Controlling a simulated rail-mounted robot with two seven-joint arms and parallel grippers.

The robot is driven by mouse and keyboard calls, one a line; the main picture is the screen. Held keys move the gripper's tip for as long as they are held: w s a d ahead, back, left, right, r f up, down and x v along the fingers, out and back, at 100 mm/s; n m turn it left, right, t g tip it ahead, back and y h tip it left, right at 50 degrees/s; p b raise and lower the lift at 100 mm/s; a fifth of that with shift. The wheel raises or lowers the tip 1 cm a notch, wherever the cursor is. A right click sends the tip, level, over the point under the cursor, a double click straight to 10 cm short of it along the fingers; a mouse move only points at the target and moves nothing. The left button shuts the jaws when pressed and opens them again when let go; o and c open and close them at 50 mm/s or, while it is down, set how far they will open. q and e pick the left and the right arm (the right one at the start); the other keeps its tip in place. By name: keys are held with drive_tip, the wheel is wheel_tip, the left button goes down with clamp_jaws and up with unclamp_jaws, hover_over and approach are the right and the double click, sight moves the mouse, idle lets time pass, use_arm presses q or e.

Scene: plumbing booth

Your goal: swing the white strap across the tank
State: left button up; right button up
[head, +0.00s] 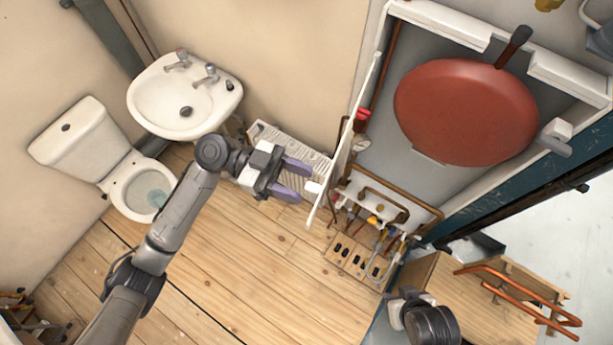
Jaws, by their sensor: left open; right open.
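The white strap (347,138) is a long thin bar, seen nearly edge-on, standing out at the left side of the wall recess. A small white block (313,187) projects from its lower left part. The round red tank (465,110) sits in the recess, its front uncovered by the strap. My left gripper (289,180) is open, its two purple fingers pointing right toward the white block. A small gap seems to separate them, though depth is hard to judge. My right gripper (402,297) is at the bottom right, far from the strap; its fingertips are mostly hidden.
A white catch (556,136) is at the tank's right side. A dark handle (514,46) shows above the tank. Copper pipes and a tool rack (357,261) are below the recess. A wooden bench (480,305) carries copper pipes. A sink (185,95) and toilet (140,187) are left.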

use_arm(q)
drive_tip(key=shift+p+x, duration=0.3)
drive_tip(key=shift+x, duration=0.8)
drive_tip(key=shift+c, duration=0.4)
clamp_jaws()
